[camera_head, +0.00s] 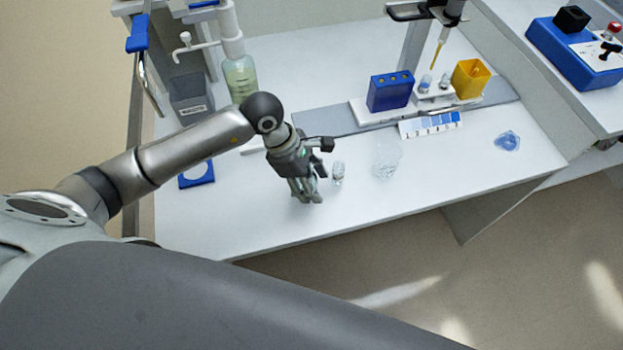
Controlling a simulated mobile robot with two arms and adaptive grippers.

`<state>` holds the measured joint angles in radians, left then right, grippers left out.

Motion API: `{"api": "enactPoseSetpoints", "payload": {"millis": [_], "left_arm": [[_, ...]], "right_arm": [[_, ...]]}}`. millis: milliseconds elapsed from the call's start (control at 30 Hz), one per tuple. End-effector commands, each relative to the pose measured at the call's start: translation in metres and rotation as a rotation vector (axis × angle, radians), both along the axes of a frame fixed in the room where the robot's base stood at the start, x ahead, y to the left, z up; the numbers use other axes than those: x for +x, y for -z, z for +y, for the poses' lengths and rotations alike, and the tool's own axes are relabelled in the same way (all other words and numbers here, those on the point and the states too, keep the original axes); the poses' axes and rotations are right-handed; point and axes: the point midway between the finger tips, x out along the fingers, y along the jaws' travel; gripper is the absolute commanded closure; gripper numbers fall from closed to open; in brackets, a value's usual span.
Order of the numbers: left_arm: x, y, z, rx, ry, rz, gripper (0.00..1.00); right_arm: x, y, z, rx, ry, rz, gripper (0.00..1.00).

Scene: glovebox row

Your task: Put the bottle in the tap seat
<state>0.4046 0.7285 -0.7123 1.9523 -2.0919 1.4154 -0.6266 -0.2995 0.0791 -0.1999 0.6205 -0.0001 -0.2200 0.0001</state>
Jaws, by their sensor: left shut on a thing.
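My left gripper (308,192) reaches in from the left, low over the front middle of the white bench, fingers pointing down. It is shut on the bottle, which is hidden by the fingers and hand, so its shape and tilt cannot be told. My right gripper is not in view.
A small clear vial (338,174) stands just right of the gripper, with a clear beaker (386,161) further right. A grey bin (189,97) and a bottle of pale liquid (241,78) stand behind. Blue (390,92) and yellow (470,78) holders are at the back right.

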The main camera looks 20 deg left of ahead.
Motion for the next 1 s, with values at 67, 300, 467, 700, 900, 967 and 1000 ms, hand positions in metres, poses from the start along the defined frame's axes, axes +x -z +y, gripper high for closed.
{"api": "enactPoseSetpoints", "payload": {"millis": [67,300,467,700,900,967,1000], "left_arm": [[0.0002,0.0039,-0.0001,-0.001,0.000,-0.002,0.81],[0.0006,0.0055,0.0001,0.001,0.001,-0.003,0.81],[0.0004,0.0068,0.0002,0.000,0.000,-0.003,0.43],[0.0004,0.0067,0.0001,0.000,0.000,-0.002,0.30],[0.0004,0.0053,0.0000,0.000,0.000,-0.002,0.30],[0.0003,0.0026,0.0000,-0.001,0.000,-0.002,0.30],[0.0009,0.0006,0.0015,0.001,0.000,-0.004,0.30]], "right_arm": [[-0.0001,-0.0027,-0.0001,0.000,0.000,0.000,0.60],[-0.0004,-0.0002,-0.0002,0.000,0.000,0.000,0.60],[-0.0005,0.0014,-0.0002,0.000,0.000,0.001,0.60],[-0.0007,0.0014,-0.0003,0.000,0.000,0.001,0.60],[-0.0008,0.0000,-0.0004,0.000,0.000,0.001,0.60],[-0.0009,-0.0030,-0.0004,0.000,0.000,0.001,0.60],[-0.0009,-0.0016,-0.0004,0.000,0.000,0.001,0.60]]}}
